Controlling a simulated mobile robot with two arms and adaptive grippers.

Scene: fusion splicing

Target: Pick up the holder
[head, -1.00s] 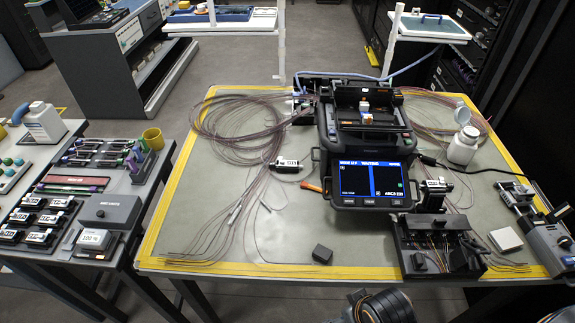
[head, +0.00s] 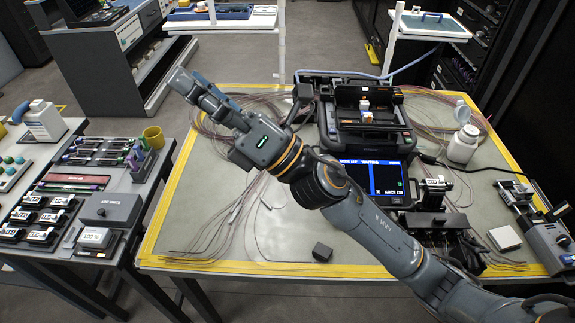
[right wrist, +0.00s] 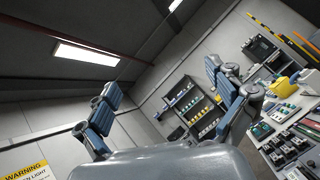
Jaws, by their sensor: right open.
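Small black holders with white labels (head: 41,235) sit in rows on the left side table. Another black part with a white label (head: 436,184) is at the right side of the fusion splicer (head: 372,130). My right gripper (head: 197,92) is open and empty, raised over the far left part of the work table and pointing up and left. Its two spread fingers (right wrist: 163,85) also show in the right wrist view, with nothing between them. My right forearm hides the mat left of the splicer's screen. My left gripper is not in view.
The work table (head: 165,235) has a yellow border and carries coiled fibres (head: 215,225), a small dark block (head: 322,252) and a white bottle (head: 463,145). The side table also holds a yellow cup (head: 153,137) and a grey box (head: 111,209).

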